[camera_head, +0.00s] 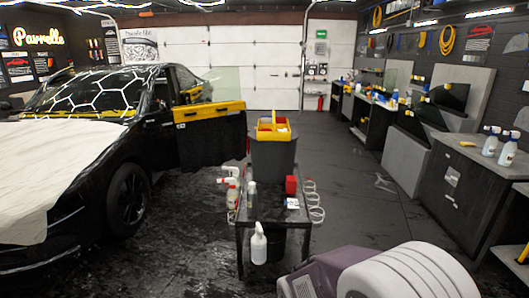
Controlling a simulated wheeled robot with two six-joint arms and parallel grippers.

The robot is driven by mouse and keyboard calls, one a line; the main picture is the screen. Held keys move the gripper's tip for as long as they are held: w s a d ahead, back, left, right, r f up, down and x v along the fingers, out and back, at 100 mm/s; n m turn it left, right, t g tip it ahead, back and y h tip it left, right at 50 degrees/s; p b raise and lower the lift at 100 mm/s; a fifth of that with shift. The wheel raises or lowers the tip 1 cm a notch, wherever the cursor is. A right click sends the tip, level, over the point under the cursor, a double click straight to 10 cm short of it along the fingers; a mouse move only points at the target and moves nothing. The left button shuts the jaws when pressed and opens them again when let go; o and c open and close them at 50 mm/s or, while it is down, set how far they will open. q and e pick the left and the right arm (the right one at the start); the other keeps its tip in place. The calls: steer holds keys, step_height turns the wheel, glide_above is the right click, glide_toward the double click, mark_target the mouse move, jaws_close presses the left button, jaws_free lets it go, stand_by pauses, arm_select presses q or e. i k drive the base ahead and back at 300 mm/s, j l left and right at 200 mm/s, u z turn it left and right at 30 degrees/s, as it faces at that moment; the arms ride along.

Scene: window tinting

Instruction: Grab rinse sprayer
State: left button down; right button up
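A white spray bottle (258,243) hangs upright at the front of a small dark cart (240,238). Other white bottles with red parts (231,188) hang on the cart's left side. I cannot read the labels, so I cannot tell which one is the rinse sprayer. Neither of my grippers is in view.
A black car (127,195) with its door (210,138) open stands left. A grey bin with a yellow caddy (273,127) is at the cart's back. Coiled hoses (315,205) hang on its right. A purple-and-white form fills the bottom right. Floor is clear between cart and bench.

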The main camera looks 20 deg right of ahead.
mark_target(507, 155)
steer(key=i+l+z, duration=0.5)
steer(key=i+z, duration=0.2)
steer(key=z, duration=0.15)
steer(key=i+z, duration=0.8)
steer(key=i+j+z, duration=0.2)
steer(key=z, duration=0.2)
steer(key=i+l+z, duration=0.15)
steer(key=i, duration=0.4)
steer(key=i+l+z, duration=0.15)
steer(key=i, duration=0.45)
steer(key=i+z, duration=0.2)
steer(key=i, duration=0.35)
steer(key=i+z, duration=0.15)
steer(key=i, duration=0.45)
steer(key=i+j+z, duration=0.15)
steer(key=i, duration=0.4)
steer(key=i+j+z, duration=0.15)
steer(key=i, duration=0.45)
steer(key=i+j, duration=0.3)
steer(key=i+j+z, duration=0.1)
steer(key=i+j, duration=0.2)
steer(key=i, duration=0.2)
